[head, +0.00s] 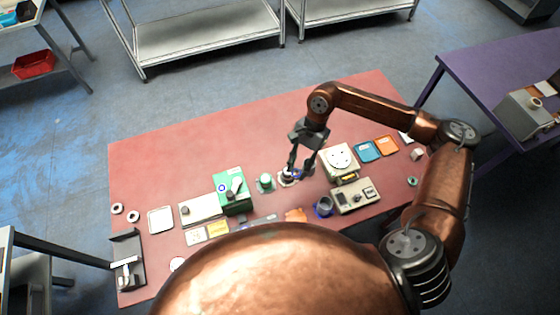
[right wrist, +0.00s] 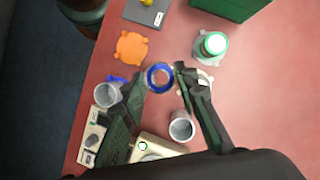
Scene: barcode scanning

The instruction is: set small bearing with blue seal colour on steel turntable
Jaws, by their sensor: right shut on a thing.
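My right gripper (head: 297,172) is low over the middle of the red table. In the right wrist view its fingertips (right wrist: 161,77) are shut on a small ring-shaped bearing with a blue seal (right wrist: 160,76). The bearing also shows as a blue spot in the head view (head: 298,174). My left gripper is not in view.
A green-topped fixture (head: 265,183) stands left of the turntable, near a green box (head: 232,190). A beige device with a white disc (head: 340,158), a blue-based cup (head: 324,207) and a control box (head: 356,195) stand to the right.

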